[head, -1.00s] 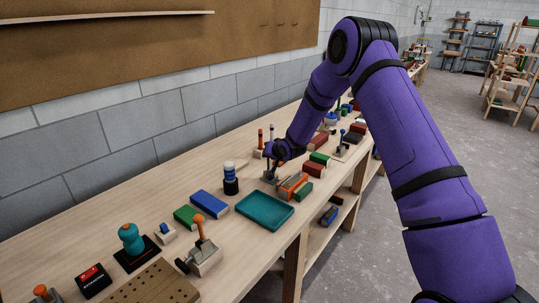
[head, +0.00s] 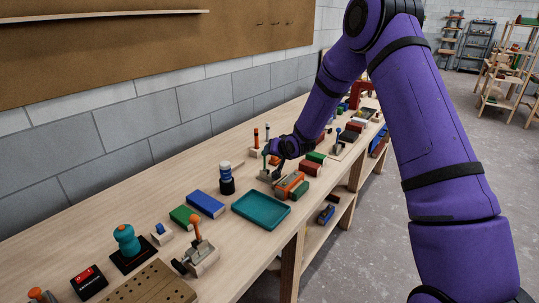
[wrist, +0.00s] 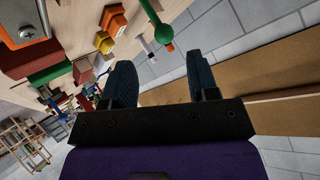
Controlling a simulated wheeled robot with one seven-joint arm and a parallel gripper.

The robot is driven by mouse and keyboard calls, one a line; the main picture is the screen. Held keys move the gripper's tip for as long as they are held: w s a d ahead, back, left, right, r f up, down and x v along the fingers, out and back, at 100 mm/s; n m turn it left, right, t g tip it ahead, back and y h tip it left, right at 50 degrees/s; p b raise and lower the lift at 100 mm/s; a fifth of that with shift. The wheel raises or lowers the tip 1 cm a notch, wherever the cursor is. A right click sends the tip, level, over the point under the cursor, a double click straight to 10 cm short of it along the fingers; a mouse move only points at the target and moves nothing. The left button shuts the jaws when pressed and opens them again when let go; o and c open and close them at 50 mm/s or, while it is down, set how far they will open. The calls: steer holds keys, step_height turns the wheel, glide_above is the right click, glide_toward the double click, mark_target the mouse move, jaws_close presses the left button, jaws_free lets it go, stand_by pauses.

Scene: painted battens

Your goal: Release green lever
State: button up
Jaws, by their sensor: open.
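The green lever (wrist: 163,33) has a round green ball end and a thin green stem, in the wrist view. Its ball lies just beyond my gripper (wrist: 162,62), roughly in line with the gap between the two dark fingertips. The fingers are apart with nothing held between them. In the head view my gripper (head: 272,151) is over the bench beside a small toggle clamp; a bit of green shows there, but the lever is mostly hidden by the gripper. I cannot tell the lever's full tilt or its lower end.
A teal tray (head: 240,213) lies in front. A blue-and-white bottle (head: 227,179) and orange-topped post (head: 256,138) stand nearby. The bench's back-left strip is fairly clear.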

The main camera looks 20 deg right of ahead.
steer(key=v, duration=0.3)
steer(key=shift+s+d+r, duration=0.1)
steer(key=shift+s+r, duration=0.05)
steer(key=shift+s, duration=0.2)
steer(key=s+d+r+n+g+h, duration=0.2)
steer(key=s+r+g+h, duration=0.1)
steer(key=s+r, duration=1.75)
steer(key=s+r+g, duration=0.1)
steer(key=s+r, duration=0.2)
steer(key=s, duration=1)
steer(key=s+r+n+g, duration=0.1)
steer(key=s+r, duration=0.2)
steer(key=s, duration=1.1)
steer(key=shift+s+a+r+g+y, duration=0.2)
steer(key=shift+a+g+y, duration=0.1)
steer(key=shift+a, duration=0.15)
